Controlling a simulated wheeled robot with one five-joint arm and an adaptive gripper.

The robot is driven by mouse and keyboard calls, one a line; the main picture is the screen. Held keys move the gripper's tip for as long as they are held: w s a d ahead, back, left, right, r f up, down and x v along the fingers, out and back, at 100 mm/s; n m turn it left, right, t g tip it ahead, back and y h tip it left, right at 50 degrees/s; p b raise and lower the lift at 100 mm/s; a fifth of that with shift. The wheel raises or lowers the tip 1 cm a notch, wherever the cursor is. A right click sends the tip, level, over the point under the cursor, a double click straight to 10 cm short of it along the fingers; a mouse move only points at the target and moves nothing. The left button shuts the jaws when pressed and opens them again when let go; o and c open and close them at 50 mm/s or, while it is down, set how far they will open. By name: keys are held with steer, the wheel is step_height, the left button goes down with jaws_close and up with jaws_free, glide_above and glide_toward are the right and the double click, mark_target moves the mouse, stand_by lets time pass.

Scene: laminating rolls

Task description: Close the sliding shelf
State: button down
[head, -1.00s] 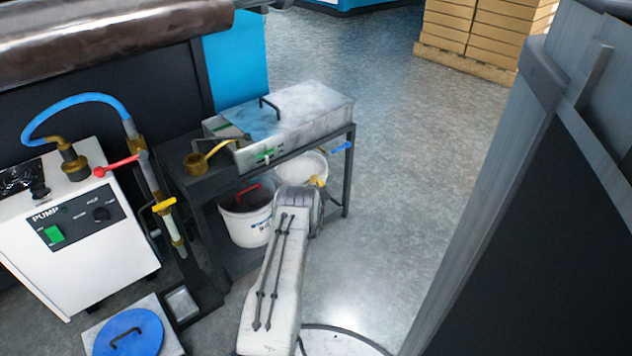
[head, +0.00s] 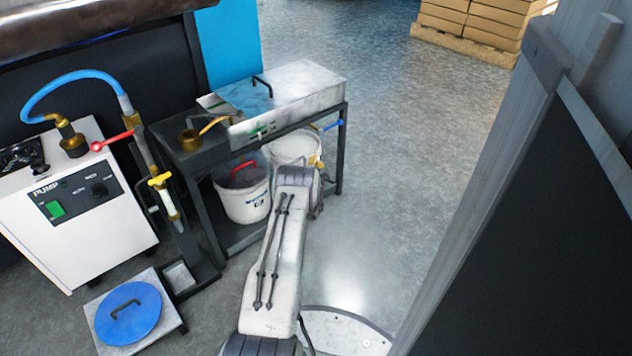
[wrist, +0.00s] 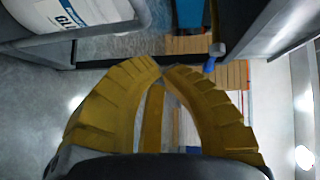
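A dark metal stand (head: 345,165) carries a lidded grey metal box (head: 300,88) on top. White buckets sit underneath, partly behind my arm. Which part is the sliding shelf, and how far out it is, I cannot tell clearly. A small blue handle (head: 331,127) sticks out at the stand's right side; a blue-ended piece (wrist: 212,62) shows just beyond my fingertips in the wrist view. My gripper (wrist: 162,70) has yellow ribbed fingers with their tips almost together and nothing visible held between them. In the head view it is mostly hidden beyond my arm, with a little yellow showing.
A white pump unit (head: 75,205) and a blue round lid (head: 128,313) stand to the left. A large grey-framed dark panel (head: 535,225) blocks the right foreground. Stacked boxes (head: 470,20) are far back. Floor (head: 410,130) between stand and panel is clear.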

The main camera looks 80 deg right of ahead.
steer(key=p+v, duration=0.4)
steer(key=v, duration=0.5)
steer(key=shift+a+p, duration=0.15)
steer(key=shift+p, duration=0.2)
steer(key=shift+f, duration=0.1)
